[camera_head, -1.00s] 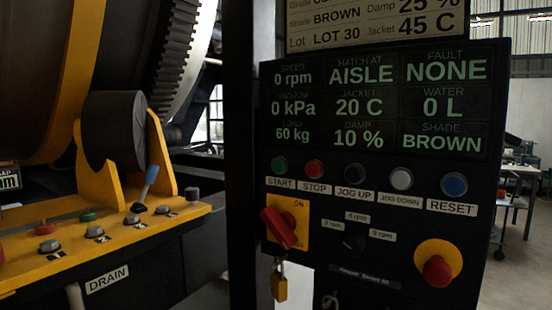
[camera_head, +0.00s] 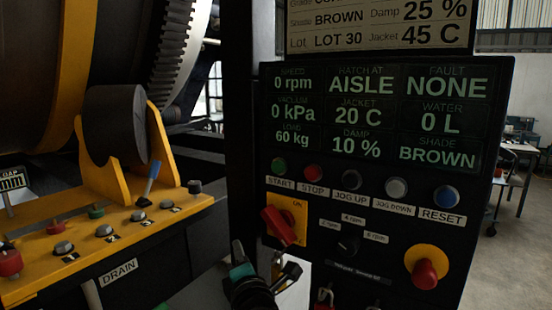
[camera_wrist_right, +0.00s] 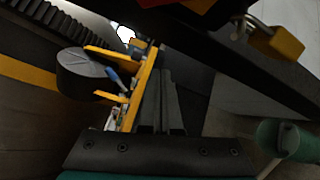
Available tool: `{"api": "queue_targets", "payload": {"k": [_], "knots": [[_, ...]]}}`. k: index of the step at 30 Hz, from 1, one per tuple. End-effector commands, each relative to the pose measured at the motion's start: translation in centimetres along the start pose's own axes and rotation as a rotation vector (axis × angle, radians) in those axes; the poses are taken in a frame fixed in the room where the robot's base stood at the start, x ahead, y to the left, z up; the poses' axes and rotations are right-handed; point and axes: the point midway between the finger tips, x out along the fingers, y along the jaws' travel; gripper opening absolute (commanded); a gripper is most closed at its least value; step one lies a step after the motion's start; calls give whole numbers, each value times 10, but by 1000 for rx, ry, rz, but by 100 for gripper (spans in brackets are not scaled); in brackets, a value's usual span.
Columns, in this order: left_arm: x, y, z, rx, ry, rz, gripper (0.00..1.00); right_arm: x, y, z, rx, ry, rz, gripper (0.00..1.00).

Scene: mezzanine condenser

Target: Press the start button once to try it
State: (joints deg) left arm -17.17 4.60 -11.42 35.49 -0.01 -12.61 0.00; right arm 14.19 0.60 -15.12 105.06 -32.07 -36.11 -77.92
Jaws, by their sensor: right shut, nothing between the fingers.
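The start button (camera_head: 278,166) is a round green button at the left end of the button row on the dark control panel (camera_head: 497,110), above a white START label. Nothing covers it in the head view. My right gripper (camera_head: 238,252) is shut and empty, low in front of the panel's lower left, well below the button and apart from it. In the right wrist view, its dark fingers (camera_wrist_right: 165,100) lie together. The start button is not seen there. My left gripper is not in view.
Stop (camera_head: 313,172), jog and reset buttons sit right of start. A red switch (camera_head: 279,226) and padlock (camera_head: 290,272) are near my gripper; the padlock (camera_wrist_right: 275,40) also shows in the wrist view. A red emergency knob (camera_head: 425,273) is lower right. A yellow console (camera_head: 130,225) stands left.

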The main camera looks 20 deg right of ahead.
Motion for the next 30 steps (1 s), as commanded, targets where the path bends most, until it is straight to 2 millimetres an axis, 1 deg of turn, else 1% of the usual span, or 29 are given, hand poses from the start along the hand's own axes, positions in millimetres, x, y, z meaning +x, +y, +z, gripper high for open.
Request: {"api": "queue_targets", "payload": {"k": [1,3,6,9,12,14,25,30], "knots": [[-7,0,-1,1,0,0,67,-3,36,14,-42,-31,50,0],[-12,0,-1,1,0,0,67,-9,69,29,-97,-70,102,0],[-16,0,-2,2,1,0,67,-17,105,46,-159,-119,155,0],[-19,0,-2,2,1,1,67,-24,127,57,-196,-152,186,0],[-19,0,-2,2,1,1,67,-28,137,62,-215,-170,200,0],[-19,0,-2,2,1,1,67,-28,139,64,-220,-174,203,0],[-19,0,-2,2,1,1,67,-26,137,65,-220,-173,203,0],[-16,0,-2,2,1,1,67,-17,133,75,-222,-173,202,0]]}}
